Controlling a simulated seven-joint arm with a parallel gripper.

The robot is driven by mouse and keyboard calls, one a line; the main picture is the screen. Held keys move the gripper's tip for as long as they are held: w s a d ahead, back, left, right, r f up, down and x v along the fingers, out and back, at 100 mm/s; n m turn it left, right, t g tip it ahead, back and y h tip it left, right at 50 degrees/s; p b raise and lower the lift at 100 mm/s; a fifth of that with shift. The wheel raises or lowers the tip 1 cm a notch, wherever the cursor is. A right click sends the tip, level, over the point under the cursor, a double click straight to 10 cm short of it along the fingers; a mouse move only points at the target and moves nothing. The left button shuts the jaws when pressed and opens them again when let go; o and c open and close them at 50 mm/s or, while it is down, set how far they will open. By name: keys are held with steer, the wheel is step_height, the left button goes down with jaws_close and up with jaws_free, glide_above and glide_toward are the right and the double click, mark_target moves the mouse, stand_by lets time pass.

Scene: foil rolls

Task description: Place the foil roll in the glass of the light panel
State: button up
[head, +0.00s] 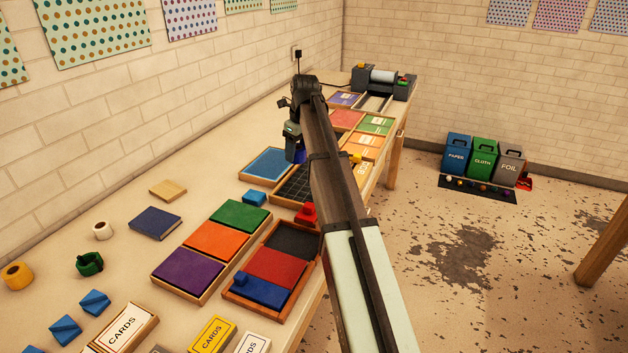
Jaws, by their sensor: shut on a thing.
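My gripper (293,137) is above the far half of the long table, over the trays near a blue pad. It is shut on a small dark blue thing (299,156), which may be the foil roll; the gripper and arm partly hide it, so its shape is unclear. A pale framed panel (375,103) lies in front of the grey machine at the far end; I cannot tell whether it is the light panel.
Trays with coloured pads, such as a blue pad (268,163) and a green pad (239,214), cover the table's right side. A grey machine (383,80) stands at the far end. Paper, cloth and foil bins (484,160) stand on the floor. The table's left rear is mostly clear.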

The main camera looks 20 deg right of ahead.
mark_target(303, 192)
steer(key=shift+s+d+n, duration=0.3)
steer(key=shift+s+d, duration=0.35)
steer(key=shift+s, duration=0.35)
steer(key=shift+s+a+f+n, duration=0.1)
steer(key=shift+s+a+n, duration=0.05)
steer(key=shift+s+n, duration=0.15)
steer(key=shift+n+g, duration=0.3)
steer(key=shift+n, duration=0.4)
steer(key=shift+s+f, duration=0.15)
steer(key=shift+f, duration=4.9)
steer(key=shift+f, duration=0.15)
steer(key=o, duration=1.1)
steer(key=r, duration=0.4)
steer(key=s+r, duration=0.1)
steer(key=r, duration=0.3)
steer(key=d+r, duration=0.1)
steer(key=r, duration=0.3)
steer(key=shift+s+r, duration=0.15)
